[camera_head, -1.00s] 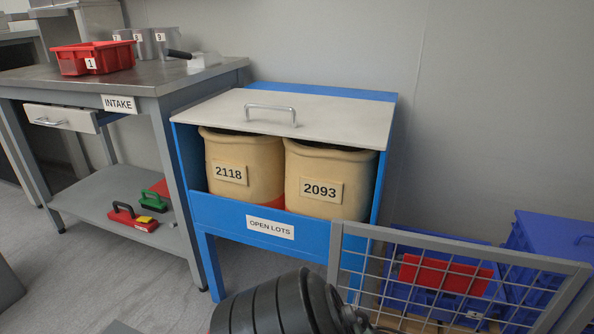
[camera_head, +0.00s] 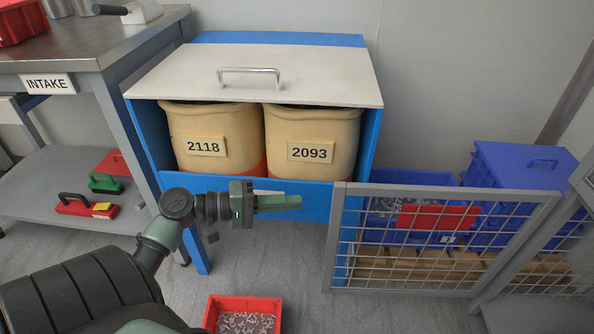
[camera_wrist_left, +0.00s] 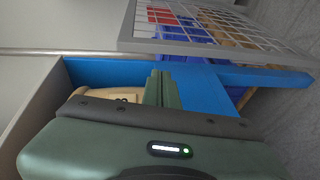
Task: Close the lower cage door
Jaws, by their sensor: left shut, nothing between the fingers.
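The lower cage door (camera_head: 343,238) is a grey framed wire-mesh panel at the right of the head view. It stands swung out, with its free upright edge at the left, in front of blue crates. In the left wrist view the mesh door (camera_wrist_left: 215,47) shows at the top. My left gripper (camera_head: 298,202) is shut and empty, left of the door's free edge and apart from it, in front of the blue stand. Its fingers also show in the left wrist view (camera_wrist_left: 158,80), pointing toward the door. My right gripper is not in view.
A blue stand (camera_head: 318,201) holds two tan sacks (camera_head: 225,125) under a lid (camera_head: 300,72). A red bin (camera_head: 242,302) of small parts is on the floor. Blue crates (camera_head: 520,165) are behind the door. The intake table (camera_head: 75,55) is at left.

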